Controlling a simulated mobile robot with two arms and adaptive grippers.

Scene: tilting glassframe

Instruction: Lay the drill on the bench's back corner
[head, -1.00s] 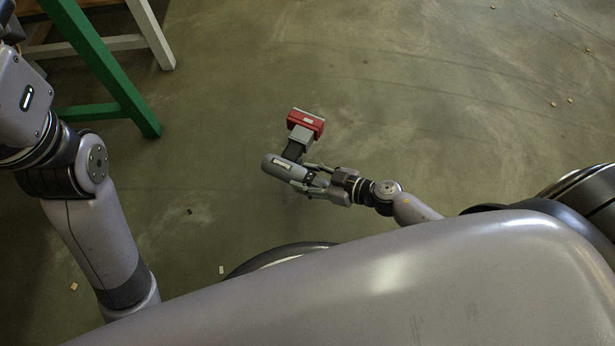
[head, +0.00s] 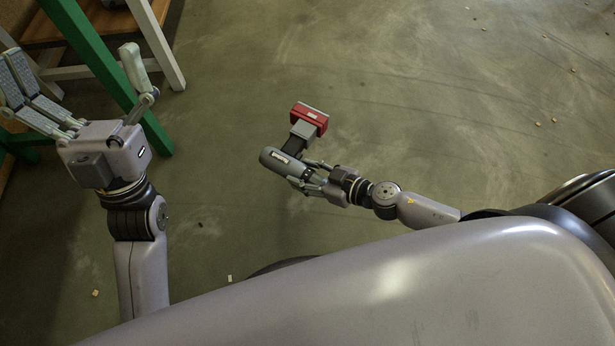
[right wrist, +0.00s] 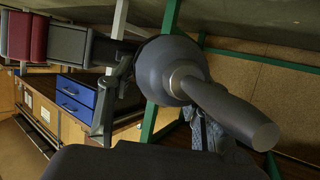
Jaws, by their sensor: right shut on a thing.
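The drill is a grey power tool with a red battery block. In the head view the drill (head: 283,161) is held over the floor, battery toward the top. My right gripper (head: 309,174) is shut on its grey body. In the right wrist view the drill (right wrist: 225,105) is close up, its rounded nose toward the lower right and its red battery at the upper left. My left gripper (head: 74,62) is open and empty at the left, in front of green and white legs. Which surface is the bench, and its back corner, I cannot tell.
A green frame leg (head: 100,65) and a white leg (head: 157,45) stand at the upper left, by a brown wooden surface (head: 113,22). Blue drawers (right wrist: 76,95) show in the right wrist view. The floor around the drill is open, with small scattered bits.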

